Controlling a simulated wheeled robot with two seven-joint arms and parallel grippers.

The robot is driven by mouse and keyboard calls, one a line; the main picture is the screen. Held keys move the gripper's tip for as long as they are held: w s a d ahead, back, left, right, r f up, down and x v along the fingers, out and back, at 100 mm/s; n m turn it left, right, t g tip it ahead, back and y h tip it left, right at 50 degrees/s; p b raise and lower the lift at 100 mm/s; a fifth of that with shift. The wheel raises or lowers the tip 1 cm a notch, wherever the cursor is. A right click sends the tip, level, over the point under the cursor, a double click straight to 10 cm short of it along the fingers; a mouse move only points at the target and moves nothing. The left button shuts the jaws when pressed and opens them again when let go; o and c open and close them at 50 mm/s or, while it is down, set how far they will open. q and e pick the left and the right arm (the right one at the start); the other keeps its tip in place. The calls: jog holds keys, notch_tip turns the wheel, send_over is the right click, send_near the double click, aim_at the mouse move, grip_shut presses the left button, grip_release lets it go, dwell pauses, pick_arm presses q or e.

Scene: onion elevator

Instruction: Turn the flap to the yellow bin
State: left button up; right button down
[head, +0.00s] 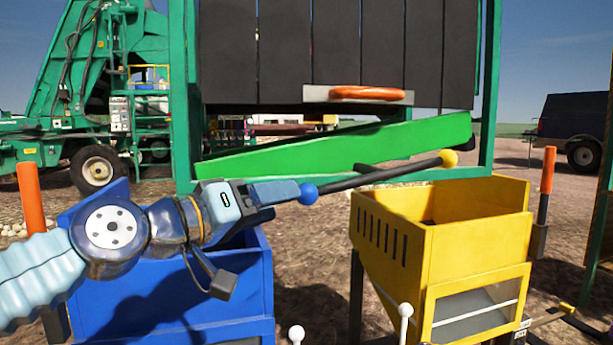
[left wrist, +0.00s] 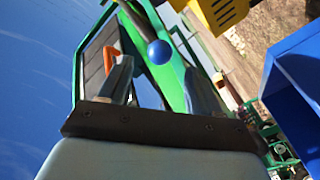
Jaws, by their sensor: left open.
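The green flap (head: 340,147) slopes down from right to left, its low end above the blue bin (head: 180,295). A dark lever runs across its front, with a blue ball (head: 308,194) at its lower left end and a yellow ball (head: 448,158) at its upper right end. The yellow bin (head: 470,245) stands at right. My left gripper (head: 290,193) is open, its fingertips close to the blue ball. In the left wrist view the blue ball (left wrist: 160,52) appears between the tips of my left gripper (left wrist: 160,78); contact cannot be told. My right gripper is out of view.
A green frame (head: 183,110) with dark panels stands behind the flap. Orange-topped posts (head: 548,170) stand at both sides. White-tipped knobs (head: 405,310) show in front. A gap lies between the bins.

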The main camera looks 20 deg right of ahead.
aim_at(307, 205)
pick_arm(q)
jog(key=p+x, duration=0.3)
jog(key=x, duration=0.4)
jog(key=shift+w+d+f, duration=0.1)
jog(key=shift+w+d, duration=0.15)
jog(key=shift+d, duration=0.2)
jog(key=shift+a, duration=0.1)
jog(key=c, duration=1.2)
